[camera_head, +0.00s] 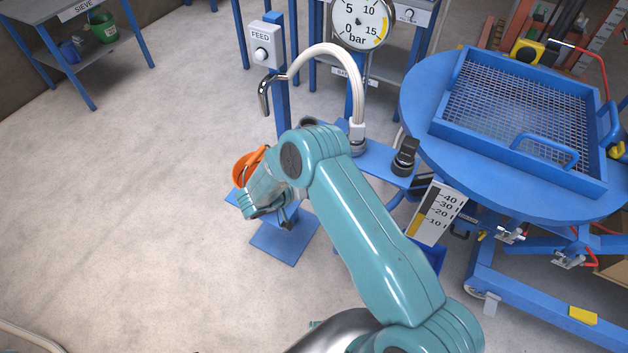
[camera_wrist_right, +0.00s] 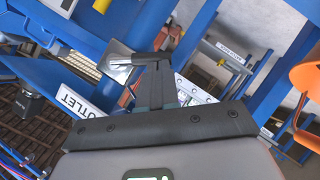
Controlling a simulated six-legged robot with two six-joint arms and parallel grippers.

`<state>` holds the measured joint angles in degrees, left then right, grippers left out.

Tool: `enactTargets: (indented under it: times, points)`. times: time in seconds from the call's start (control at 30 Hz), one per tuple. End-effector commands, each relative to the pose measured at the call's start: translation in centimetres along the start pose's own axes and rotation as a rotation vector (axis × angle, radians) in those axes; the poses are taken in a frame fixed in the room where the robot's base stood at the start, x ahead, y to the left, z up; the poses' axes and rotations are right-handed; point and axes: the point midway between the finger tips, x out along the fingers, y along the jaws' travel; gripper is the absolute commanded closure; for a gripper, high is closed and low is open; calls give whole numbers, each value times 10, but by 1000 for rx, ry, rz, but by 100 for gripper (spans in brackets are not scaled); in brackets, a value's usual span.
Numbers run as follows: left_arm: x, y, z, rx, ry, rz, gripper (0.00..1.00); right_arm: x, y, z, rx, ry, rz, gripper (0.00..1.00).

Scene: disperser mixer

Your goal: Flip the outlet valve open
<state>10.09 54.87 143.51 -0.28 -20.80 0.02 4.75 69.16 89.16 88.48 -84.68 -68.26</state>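My right arm comes in from the bottom right of the head view and its wrist (camera_head: 265,195) is low over the blue stand, beside an orange container. The gripper's fingertips are mostly hidden there. In the right wrist view the dark fingers (camera_wrist_right: 157,88) stick out from the gripper body, close to a short grey metal bar (camera_wrist_right: 132,62) that may be the outlet valve's lever. I cannot tell whether they touch it or are closed. A white OUTLET label (camera_wrist_right: 78,105) is on the blue frame to the left. The outlet valve cannot be made out in the head view. My left gripper is not in view.
The orange container (camera_head: 247,168) is near the wrist and also shows in the wrist view (camera_wrist_right: 306,85). A curved hose (camera_head: 335,55) rises behind the arm. A blue round table (camera_head: 420,95) with a mesh tray stands right.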

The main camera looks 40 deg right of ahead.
Motion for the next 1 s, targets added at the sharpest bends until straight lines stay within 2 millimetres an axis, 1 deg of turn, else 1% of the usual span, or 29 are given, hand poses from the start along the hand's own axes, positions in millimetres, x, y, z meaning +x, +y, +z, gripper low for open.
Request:
enactTargets:
  times: [0.03, 0.1, 0.37, 0.53, 1.0]
  points:
    - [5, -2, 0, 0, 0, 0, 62, 4, -4, 5, -34, -2, 27, 100]
    - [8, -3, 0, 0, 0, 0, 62, 6, -5, 8, -74, -2, 53, 100]
    - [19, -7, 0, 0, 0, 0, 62, 15, -9, 21, -68, -2, 48, 100]
    - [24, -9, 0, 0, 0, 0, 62, 20, -10, 30, -186, -1, 125, 100]
    - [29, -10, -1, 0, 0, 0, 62, 30, -6, 46, -181, -1, 120, 100]
